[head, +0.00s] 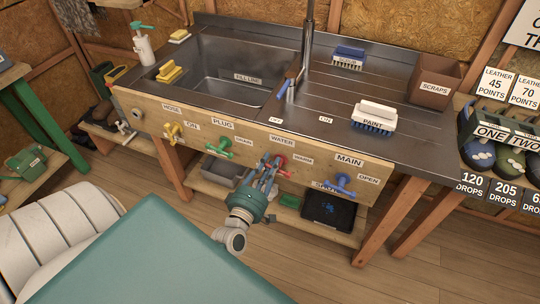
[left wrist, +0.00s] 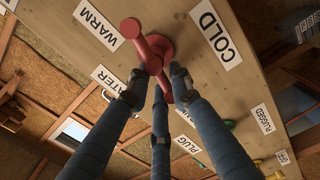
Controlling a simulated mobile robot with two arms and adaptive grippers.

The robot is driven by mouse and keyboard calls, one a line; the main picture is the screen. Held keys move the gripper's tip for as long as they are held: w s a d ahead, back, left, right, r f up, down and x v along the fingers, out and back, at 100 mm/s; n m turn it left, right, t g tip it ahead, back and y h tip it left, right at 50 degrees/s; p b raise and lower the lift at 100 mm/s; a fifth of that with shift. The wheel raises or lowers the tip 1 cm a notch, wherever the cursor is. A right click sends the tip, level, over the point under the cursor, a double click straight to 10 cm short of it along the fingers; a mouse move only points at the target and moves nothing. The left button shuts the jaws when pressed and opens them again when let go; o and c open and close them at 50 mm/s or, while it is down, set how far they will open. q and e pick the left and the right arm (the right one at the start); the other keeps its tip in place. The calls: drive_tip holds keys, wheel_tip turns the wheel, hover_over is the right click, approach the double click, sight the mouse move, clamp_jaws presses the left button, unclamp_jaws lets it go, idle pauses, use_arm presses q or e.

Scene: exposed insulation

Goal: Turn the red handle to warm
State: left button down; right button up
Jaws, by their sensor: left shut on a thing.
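The red handle (head: 281,161) sits on the wooden front board of the sink bench, under the WATER label (head: 282,141). The WARM label (head: 303,160) is to its right in the head view. My left gripper (head: 269,168) reaches up to the handle from below, its fingers shut around part of it. In the left wrist view the red handle (left wrist: 155,50) lies slanted, one knobbed end near the WARM label (left wrist: 98,23), the other between my blue fingers (left wrist: 164,88). The COLD label (left wrist: 216,36) is on the opposite side. My right gripper is not in view.
A green PLUG handle (head: 222,148) and yellow HOSE handle (head: 173,132) are to the left on the board; a blue MAIN handle (head: 342,183) is to the right. A lower shelf with a dark tray (head: 326,209) is below. Wooden floor is clear at lower right.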

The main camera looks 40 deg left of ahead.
use_arm(q)
drive_tip(key=shift+s+a+f, duration=0.1)
drive_tip(key=shift+a+f, duration=0.05)
drive_tip(key=shift+a, duration=0.05)
drive_tip(key=c, duration=1.5)
unclamp_jaws()
drive_tip(key=shift+c, duration=0.2)
drive_tip(key=v, duration=1.2)
drive_tip(key=shift+f, duration=0.1)
